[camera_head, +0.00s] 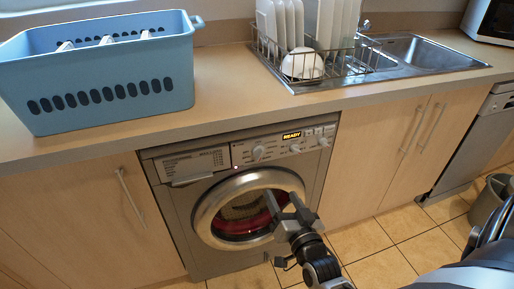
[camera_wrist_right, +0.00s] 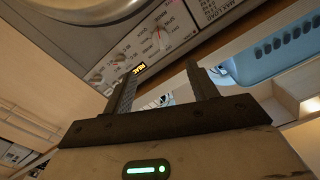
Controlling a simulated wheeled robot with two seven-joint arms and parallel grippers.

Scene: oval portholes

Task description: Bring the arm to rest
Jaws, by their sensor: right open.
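My right gripper (camera_head: 282,203) is in front of the washing machine (camera_head: 175,228), over the right part of its round door (camera_head: 202,212). Its two fingers stand apart with nothing between them. In the right wrist view the open gripper (camera_wrist_right: 165,90) points up past the machine's control panel (camera_wrist_right: 122,52). I cannot tell whether the fingers touch the door. Red cloth (camera_head: 236,228) shows behind the door glass. The machine's display reads READY. My left gripper does not show in either view.
A blue basket (camera_head: 100,112) stands on the counter (camera_head: 222,88) at the left. A dish rack (camera_head: 345,68) with plates and a white bowl (camera_head: 302,64) stands beside the sink (camera_head: 425,52). A bin (camera_head: 488,200) is at the right. Tiled floor (camera_head: 385,250) shows below.

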